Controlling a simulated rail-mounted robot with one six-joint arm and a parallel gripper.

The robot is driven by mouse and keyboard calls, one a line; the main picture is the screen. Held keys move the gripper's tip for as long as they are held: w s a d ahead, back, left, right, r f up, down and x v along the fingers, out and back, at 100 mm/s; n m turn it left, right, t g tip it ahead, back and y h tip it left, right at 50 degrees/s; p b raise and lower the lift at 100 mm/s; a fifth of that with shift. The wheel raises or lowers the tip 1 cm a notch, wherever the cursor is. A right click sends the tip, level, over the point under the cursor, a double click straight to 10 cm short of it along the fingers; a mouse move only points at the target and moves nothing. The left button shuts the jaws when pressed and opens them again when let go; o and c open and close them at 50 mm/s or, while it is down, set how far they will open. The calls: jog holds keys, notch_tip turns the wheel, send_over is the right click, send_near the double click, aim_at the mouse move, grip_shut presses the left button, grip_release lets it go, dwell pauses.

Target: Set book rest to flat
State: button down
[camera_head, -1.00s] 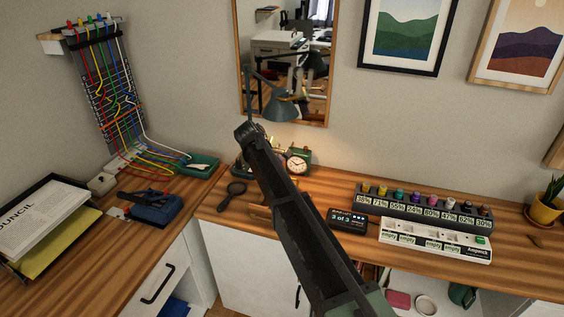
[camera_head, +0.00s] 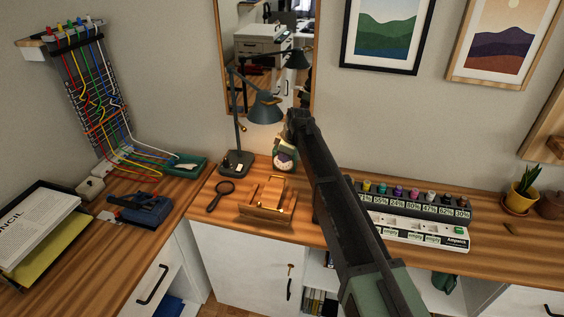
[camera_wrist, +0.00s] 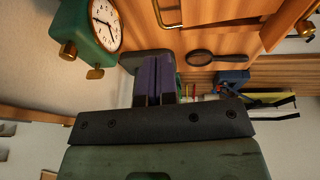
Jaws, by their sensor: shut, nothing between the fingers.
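The book rest (camera_head: 266,206) is a small wooden stand with brass parts on the desk, left of my arm in the head view. Its panel looks raised at an angle, but the exact setting is too small to tell. Part of its wood and a brass bar (camera_wrist: 222,22) show along the top of the wrist view. My gripper's fingers (camera_wrist: 157,72) are shut and empty in the wrist view, apart from the book rest and near the green clock (camera_wrist: 92,28). In the head view the fingers are hidden behind my arm.
A magnifying glass (camera_head: 220,194) lies left of the book rest. A desk lamp (camera_head: 238,162) stands behind it. Cables and a tray are at left.

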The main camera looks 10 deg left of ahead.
jog(key=b+x, duration=0.7)
jog(key=x, duration=0.2)
jog(key=shift+r, duration=0.2)
jog(key=shift+f, duration=0.1)
jog(key=f+b, duration=0.2)
jog(key=b, duration=0.1)
jog(key=shift+w+f, duration=0.25)
jog(key=shift+f, duration=0.1)
jog(key=shift+d+r, duration=0.1)
jog(key=shift+r, duration=0.1)
jog(key=shift+r, duration=0.1)
